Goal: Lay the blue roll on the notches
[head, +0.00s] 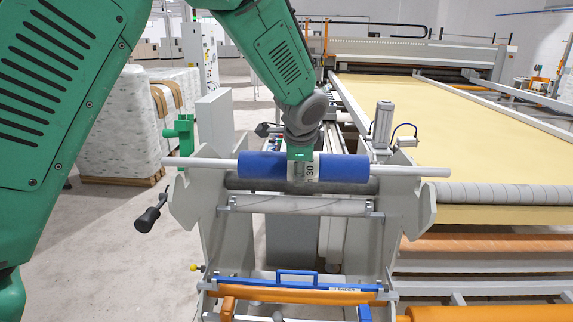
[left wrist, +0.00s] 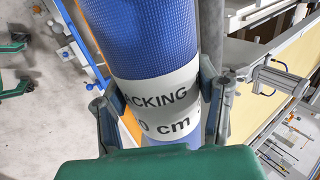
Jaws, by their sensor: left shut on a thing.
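The blue roll (head: 345,168) is a thick blue sleeve on a pale rod, with a white printed label round its middle. It lies crosswise above the grey stand. My left gripper (head: 301,160) reaches down from above and is shut on the roll at the label; the left wrist view shows its fingers (left wrist: 160,98) on both sides of the roll (left wrist: 150,40). The notches are at the tops of the left side plate (head: 196,200) and right side plate (head: 402,205). The rod ends extend past both plates. I cannot tell whether the rod touches them. My right gripper is not in view.
A dark grey roller (head: 400,186) and a thinner pale bar (head: 300,206) cross the stand close to the blue roll. An orange roll with a blue handle (head: 297,272) is lower in front. The yellow quilting bed (head: 430,120) lies right. A black crank (head: 148,217) sticks out left.

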